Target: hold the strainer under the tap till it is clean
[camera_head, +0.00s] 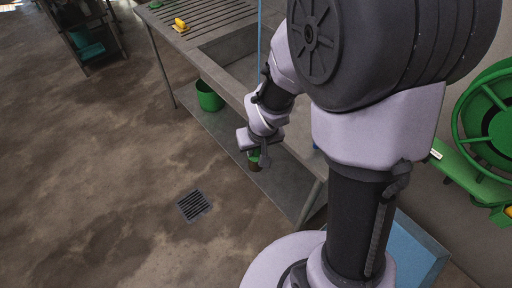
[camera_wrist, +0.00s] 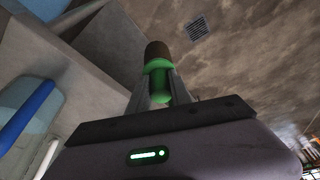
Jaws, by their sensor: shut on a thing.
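My gripper (camera_head: 256,152) is low beside the front edge of the grey sink bench (camera_head: 222,83), above its lower shelf. It is shut on a small green thing with a brown end (camera_head: 255,166). In the wrist view, the two fingers of my gripper (camera_wrist: 160,90) pinch the green part of this thing (camera_wrist: 158,66), and its brown end points away from me. I cannot make out a strainer or a tap. A thin blue upright line (camera_head: 259,35) stands at the bench; I cannot tell whether it is water or a pole. My arm hides part of the basin.
A yellow-topped item (camera_head: 180,24) lies by the ribbed drainboard (camera_head: 205,12). A green bucket (camera_head: 209,97) stands on the lower shelf. A floor drain (camera_head: 193,205) lies in open floor at left. A green hose reel (camera_head: 490,115) is at right; a rack (camera_head: 85,35) stands far left.

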